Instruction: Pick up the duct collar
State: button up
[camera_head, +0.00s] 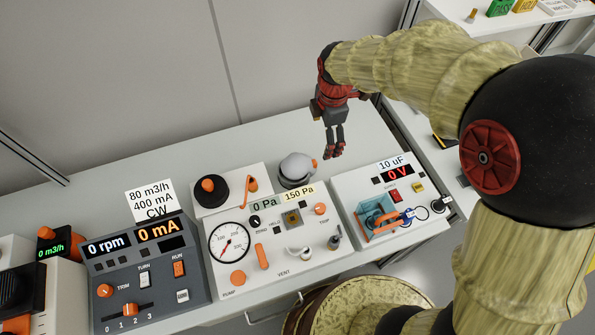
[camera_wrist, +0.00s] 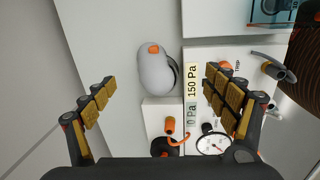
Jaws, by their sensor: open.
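A rounded light-grey piece with an orange tab, which looks to be the duct collar (camera_head: 296,168), sits on the bench behind the panel with the pressure readouts. In the wrist view the collar (camera_wrist: 154,78) lies between my two spread fingers, with a dark opening on its right side. My gripper (camera_head: 333,153) is open and empty, pointing down, to the right of the collar in the head view. It also shows in the wrist view (camera_wrist: 160,82). The fingers look apart from the collar; the exact height gap is hard to tell.
A gauge panel (camera_head: 274,268) stands in front of the collar, with a box bearing a black knob (camera_head: 231,189) to its left. A 10 uF unit (camera_head: 390,187) stands at right, a dark rpm/mA console (camera_head: 150,280) at left. The bench (camera_head: 272,132) behind is clear up to the wall.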

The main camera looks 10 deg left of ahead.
jog(key=a+f+n, duration=0.2)
jog(key=f, duration=0.3)
jog(key=w+a+f+n+g, duration=0.1)
jog(key=a+f+n, duration=0.2)
jog(key=f, duration=0.2)
jog(key=a+f+n+b, duration=0.1)
jog(key=a+f+n, duration=0.1)
jog(key=f, duration=0.3)
jog(key=shift+w+a+f+n, duration=0.25)
jog(key=shift+a+n, duration=0.05)
jog(key=f, duration=0.1)
jog(key=f+b, duration=0.1)
jog(key=f, duration=0.1)
jog(key=s+f+b, duration=0.1)
jog(key=shift+a+f, duration=0.25)
jog(key=shift+a, duration=0.1)
jog(key=shift+f, duration=0.55)
jog(key=c, duration=0.3)
jog(key=c, duration=0.6)
